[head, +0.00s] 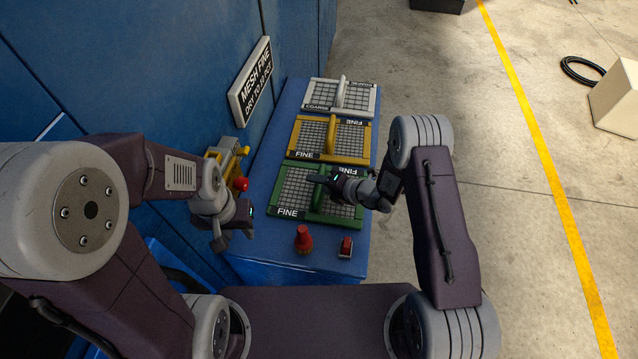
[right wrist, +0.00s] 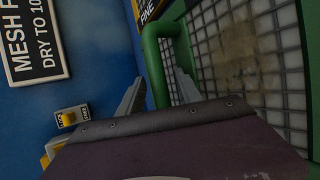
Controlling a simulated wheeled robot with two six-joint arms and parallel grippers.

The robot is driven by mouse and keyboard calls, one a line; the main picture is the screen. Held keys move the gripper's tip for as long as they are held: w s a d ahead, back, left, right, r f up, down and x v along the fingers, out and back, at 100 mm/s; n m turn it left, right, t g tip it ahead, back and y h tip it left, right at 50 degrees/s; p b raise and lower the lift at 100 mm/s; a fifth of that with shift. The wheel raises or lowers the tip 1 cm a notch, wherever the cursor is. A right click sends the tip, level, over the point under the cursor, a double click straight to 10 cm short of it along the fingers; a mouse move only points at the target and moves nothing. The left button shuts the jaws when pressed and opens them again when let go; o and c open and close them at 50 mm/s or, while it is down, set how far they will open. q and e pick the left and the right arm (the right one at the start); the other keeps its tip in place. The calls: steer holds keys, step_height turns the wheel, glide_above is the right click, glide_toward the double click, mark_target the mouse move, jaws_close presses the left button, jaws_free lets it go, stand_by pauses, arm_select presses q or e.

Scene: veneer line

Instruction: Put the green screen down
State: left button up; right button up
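The green screen (head: 293,193), a mesh frame marked FINE, appears to lie flat on the blue bench (head: 262,262), nearest in a row of screens. Its raised green handle (head: 318,198) runs across the middle. My right gripper (head: 322,181) is over this handle, partly hiding it and the screen's right part. In the right wrist view, the fingers (right wrist: 158,84) stand apart with the handle (right wrist: 153,70) between them; a gap shows beside the right finger. A brownish stain marks the mesh (right wrist: 238,72). My left gripper (head: 234,238) is empty by the bench's left edge, fingers apart.
A yellow screen (head: 351,140) and a white one (head: 359,98) lie beyond. A red-topped cone (head: 303,239) and a small red switch (head: 346,247) sit on the near bench. A yellow device (head: 226,153) and a MESH FINE sign (head: 251,82) are at the left.

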steer(key=shift+r, duration=0.15)
steer(key=b+v, duration=0.1)
steer(key=v, duration=1.1)
steer(key=s+r+n+g+h, duration=0.3)
steer(key=s+n+g, duration=0.5)
steer(key=s+n, duration=1.25)
steer(key=w+d+r+n+t+h, duration=0.1)
steer(key=w+d+n+h, duration=0.1)
steer(key=n, duration=0.8)
steer(key=w+d+r+n+t+h, duration=0.1)
steer(key=d+n+h, duration=0.3)
steer(key=n, duration=0.6)
steer(key=w+d+r, duration=0.1)
steer(key=d, duration=0.1)
steer(key=shift+w+d, duration=0.3)
steer(key=shift+w, duration=0.05)
